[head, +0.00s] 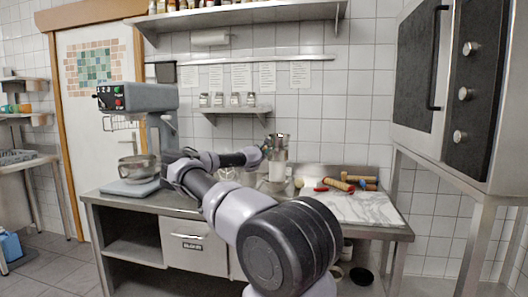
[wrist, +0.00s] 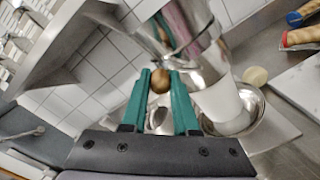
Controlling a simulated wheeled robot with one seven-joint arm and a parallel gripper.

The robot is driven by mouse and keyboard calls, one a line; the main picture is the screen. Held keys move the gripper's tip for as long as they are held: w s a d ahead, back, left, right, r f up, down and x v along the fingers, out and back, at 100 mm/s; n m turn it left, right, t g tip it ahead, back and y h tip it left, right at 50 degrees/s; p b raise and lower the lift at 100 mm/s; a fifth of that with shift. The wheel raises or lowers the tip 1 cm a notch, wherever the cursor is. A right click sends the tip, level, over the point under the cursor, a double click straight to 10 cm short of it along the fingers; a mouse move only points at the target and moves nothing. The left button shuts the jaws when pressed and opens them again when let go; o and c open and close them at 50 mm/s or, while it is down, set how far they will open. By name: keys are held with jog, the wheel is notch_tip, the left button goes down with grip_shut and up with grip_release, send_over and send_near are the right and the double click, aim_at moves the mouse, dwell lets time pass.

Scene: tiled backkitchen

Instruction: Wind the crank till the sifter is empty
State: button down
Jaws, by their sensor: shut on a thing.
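The sifter (head: 280,146) is a shiny metal cup above the worktop, just beyond the end of my arm in the head view. Its metal side (wrist: 209,68) fills the upper middle of the wrist view. The crank's round wooden knob (wrist: 160,81) sits between the teal fingertips of my gripper (wrist: 161,84), which is shut on it. A white column, seemingly falling flour (wrist: 218,100), reaches down from the sifter to a metal bowl (wrist: 252,107). The inside of the sifter is hidden, so its fill cannot be seen.
A stand mixer (head: 140,110) with a bowl stands at the left of the steel worktop (head: 120,200). Rolling pins (head: 340,183) lie on a marble slab (head: 365,210) at the right. A small shelf with jars (head: 235,108) hangs behind, and an oven (head: 440,80) stands far right.

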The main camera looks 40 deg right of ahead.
aim_at(276, 143)
jog(key=m, duration=0.1)
jog(key=r+m, duration=0.1)
jog(key=s+d+m, duration=0.1)
jog(key=m, duration=0.1)
jog(key=shift+s+r, duration=0.1)
jog(key=shift+r, duration=0.15)
jog(key=shift+s+d+r+m, duration=0.25)
jog(key=shift+s+d+m, duration=0.05)
jog(key=shift+m, duration=0.6)
jog(key=m, duration=0.1)
jog(key=s+d+m, duration=0.1)
jog(key=m, duration=0.1)
jog(key=s+m, duration=0.1)
jog(key=m, duration=0.1)
jog(key=shift+d+r, duration=0.35)
jog(key=m, duration=0.2)
jog(key=s+d+m, duration=0.1)
jog(key=s+m, duration=0.1)
jog(key=m, duration=0.1)
jog(key=shift+d+f+m+y, duration=0.3)
jog(key=shift+d+f, duration=0.05)
jog(key=shift+s+d+f+m, duration=0.25)
jog(key=shift+s+f+m, duration=0.1)
jog(key=shift+m, duration=0.65)
jog(key=shift+s+d+f+m, duration=0.25)
jog(key=shift+f+m, duration=0.15)
jog(key=shift+m, duration=0.6)
jog(key=shift+s+d+f+m, duration=0.2)
jog(key=shift+s+f+m, duration=0.15)
jog(key=shift+m, duration=0.65)
